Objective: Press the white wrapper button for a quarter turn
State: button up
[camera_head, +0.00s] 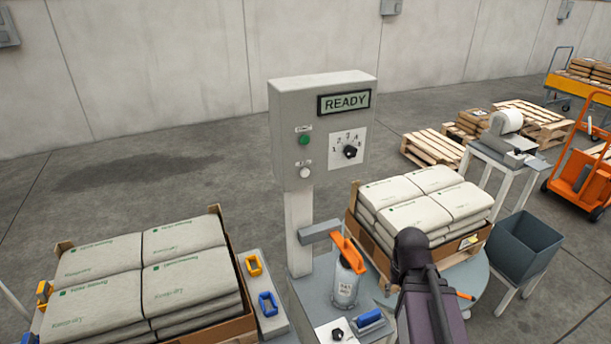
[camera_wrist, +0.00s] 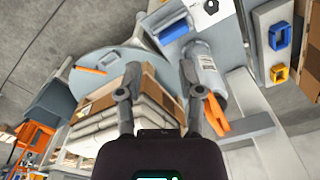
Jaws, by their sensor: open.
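The white button (camera_head: 305,172) is on the front of the grey control box (camera_head: 290,110), below a green button (camera_head: 305,139). The box display reads READY, and a numbered dial (camera_head: 350,152) sits right of the buttons. My arm is in the lower right of the head view, below and right of the box; my fingers cannot be made out there. In the wrist view my gripper (camera_wrist: 160,68) is open, its two fingers spread with nothing held between them. The wrist view shows the turntable area, and the white button is not seen in it.
A crate of stacked bags (camera_head: 430,210) sits on the round turntable (camera_head: 476,285) beside my arm. A canister (camera_head: 344,285) with an orange handle stands below the box. Another bag stack (camera_head: 140,265) is at left. A grey bin (camera_head: 525,255) is at right.

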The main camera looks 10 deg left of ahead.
grip_shut()
dwell(1.3)
